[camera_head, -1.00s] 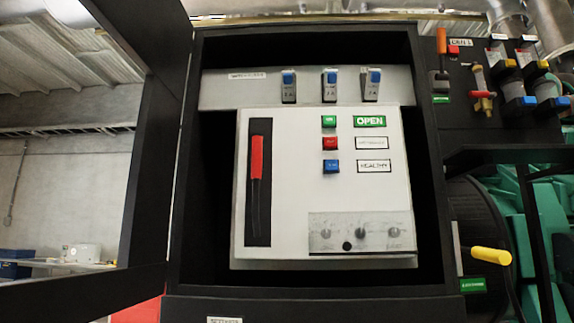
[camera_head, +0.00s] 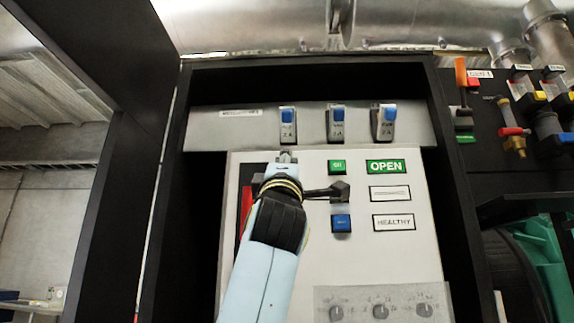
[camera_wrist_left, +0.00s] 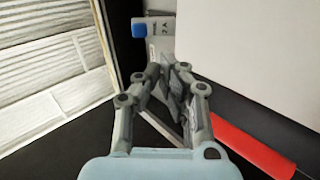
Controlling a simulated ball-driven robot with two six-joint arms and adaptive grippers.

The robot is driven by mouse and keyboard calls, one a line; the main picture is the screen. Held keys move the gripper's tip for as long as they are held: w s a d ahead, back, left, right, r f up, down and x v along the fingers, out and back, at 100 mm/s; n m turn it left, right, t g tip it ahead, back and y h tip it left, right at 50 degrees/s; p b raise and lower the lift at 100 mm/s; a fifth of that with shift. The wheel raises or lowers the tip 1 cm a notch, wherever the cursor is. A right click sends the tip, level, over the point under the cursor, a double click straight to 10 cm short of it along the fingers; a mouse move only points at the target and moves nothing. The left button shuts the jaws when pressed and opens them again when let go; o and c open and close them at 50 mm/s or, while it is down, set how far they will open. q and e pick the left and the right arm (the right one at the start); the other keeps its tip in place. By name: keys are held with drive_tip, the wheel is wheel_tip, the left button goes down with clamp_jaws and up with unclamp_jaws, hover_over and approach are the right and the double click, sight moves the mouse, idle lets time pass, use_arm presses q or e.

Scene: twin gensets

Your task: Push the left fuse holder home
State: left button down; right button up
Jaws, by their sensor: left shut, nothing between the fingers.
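The left fuse holder (camera_head: 288,125) is a grey block with a blue top, the leftmost of three on the grey strip near the top of the cabinet. I cannot tell how far it is seated. My left gripper (camera_head: 286,156) is shut and empty, just below that holder in the head view. In the left wrist view, a blue-capped fuse holder (camera_wrist_left: 152,29) shows beyond the gripper (camera_wrist_left: 181,72). Any gap between fingertips and holder is hard to judge. My right gripper is not in view.
The middle fuse holder (camera_head: 337,124) and right fuse holder (camera_head: 384,123) stand alongside. My left arm partly covers a red handle (camera_head: 245,197) and buttons on the white panel (camera_head: 425,265). The black cabinet frame (camera_head: 128,180) bounds the left side.

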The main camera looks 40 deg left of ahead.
use_arm(q)
wheel_tip(320, 180, up, 2)
drive_tip(key=n, duration=0.1)
drive_tip(key=y+p, duration=0.1)
drive_tip(key=p, duration=0.6)
approach(287, 121)
drive_tip(key=x, duration=0.6)
drive_tip(key=shift+a+r, duration=0.15)
drive_tip(key=shift+r, duration=0.15)
drive_tip(key=shift+w+a+r, duration=0.15)
drive_tip(key=shift+w+r, duration=0.05)
drive_tip(key=shift+r, duration=0.05)
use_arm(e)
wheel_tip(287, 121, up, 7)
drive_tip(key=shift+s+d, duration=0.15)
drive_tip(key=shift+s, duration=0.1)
use_arm(q)
drive_tip(key=shift+w, duration=0.1)
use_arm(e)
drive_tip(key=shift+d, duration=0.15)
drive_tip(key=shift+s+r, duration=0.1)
